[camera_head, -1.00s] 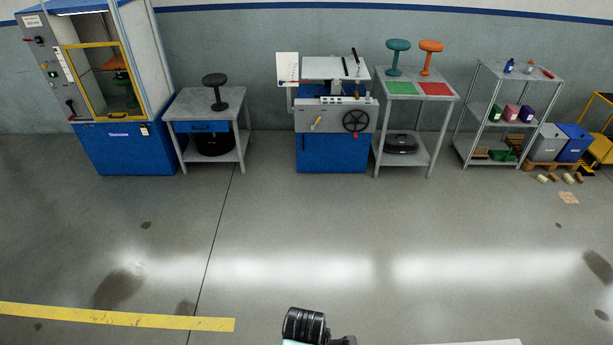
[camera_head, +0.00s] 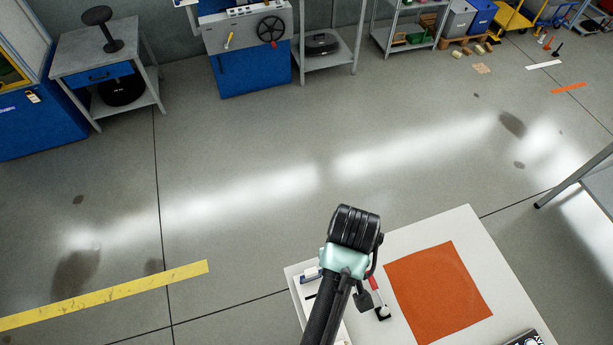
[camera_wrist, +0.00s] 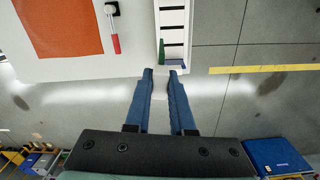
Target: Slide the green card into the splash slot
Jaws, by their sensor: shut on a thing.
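In the wrist view, my gripper (camera_wrist: 160,72) has its blue fingers closed about a pale piece, with the narrow green card (camera_wrist: 162,52) just beyond the fingertips, seen nearly edge-on. The card is at the near left end of a white rack (camera_wrist: 185,17) with several dark slots. A small blue piece (camera_wrist: 174,62) is at the rack's near end. I cannot read any slot label or tell whether the card is in a slot. In the head view, the rack (camera_head: 297,290) is partly hidden by my arm, and my fingertips and the card are hidden.
The rack is at the edge of a white table (camera_head: 455,225). An orange mat (camera_head: 437,290) and a red-handled tool (camera_head: 378,300) lie beside it. A dark item (camera_head: 525,339) is at the table's front. Open floor (camera_head: 230,240) lies beyond, with a yellow line (camera_head: 110,295).

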